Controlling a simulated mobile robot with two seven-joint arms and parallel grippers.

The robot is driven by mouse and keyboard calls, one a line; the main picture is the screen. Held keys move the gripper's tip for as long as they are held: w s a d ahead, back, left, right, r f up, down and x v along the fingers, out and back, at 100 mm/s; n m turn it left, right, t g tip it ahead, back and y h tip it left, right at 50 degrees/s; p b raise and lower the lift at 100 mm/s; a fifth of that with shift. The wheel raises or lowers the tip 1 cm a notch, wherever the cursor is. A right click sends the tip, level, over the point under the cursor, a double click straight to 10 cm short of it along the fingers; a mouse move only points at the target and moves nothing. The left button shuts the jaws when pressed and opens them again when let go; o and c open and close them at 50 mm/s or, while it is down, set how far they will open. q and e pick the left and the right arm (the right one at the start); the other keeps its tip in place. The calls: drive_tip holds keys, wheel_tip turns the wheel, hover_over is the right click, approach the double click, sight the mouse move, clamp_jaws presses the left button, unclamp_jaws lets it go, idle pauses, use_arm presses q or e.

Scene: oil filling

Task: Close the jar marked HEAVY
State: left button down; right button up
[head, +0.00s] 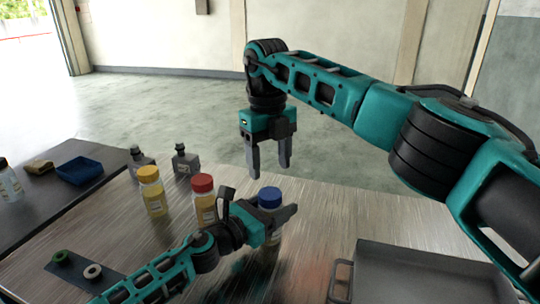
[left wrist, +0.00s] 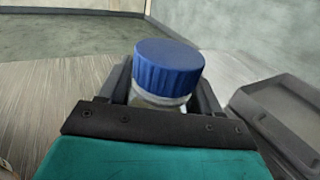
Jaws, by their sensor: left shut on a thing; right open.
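A jar with a ribbed blue cap (head: 270,196) stands on the metal-topped table. My left gripper (head: 266,213) is shut on its body; in the left wrist view the blue cap (left wrist: 168,68) sits on the neck above the fingers. I cannot tell how tight the cap is. My right gripper (head: 270,168) is open and empty, pointing down, above and behind the blue cap. A red-capped jar (head: 203,200) and a yellow-capped jar (head: 152,192) stand to the left. Their labels are too small to read, and the blue-capped jar's label is hidden, so I cannot tell which is marked HEAVY.
A grey metal tray (head: 430,262) lies at front right. Two grey bottles (head: 186,162) stand at the back left. A blue bin (head: 79,170) is on the dark side table.

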sight(270, 193)
drive_tip(key=n, duration=0.5)
drive_tip(key=shift+r+n, duration=0.25)
drive_tip(key=shift+n, duration=0.15)
drive_tip(key=n, duration=0.6)
drive_tip(key=shift+s+d+r+n, duration=0.1)
drive_tip(key=shift+r+n, duration=0.15)
drive_tip(key=shift+n, duration=0.05)
drive_tip(key=shift+f, duration=4.05)
drive_tip(key=shift+c, duration=0.4)
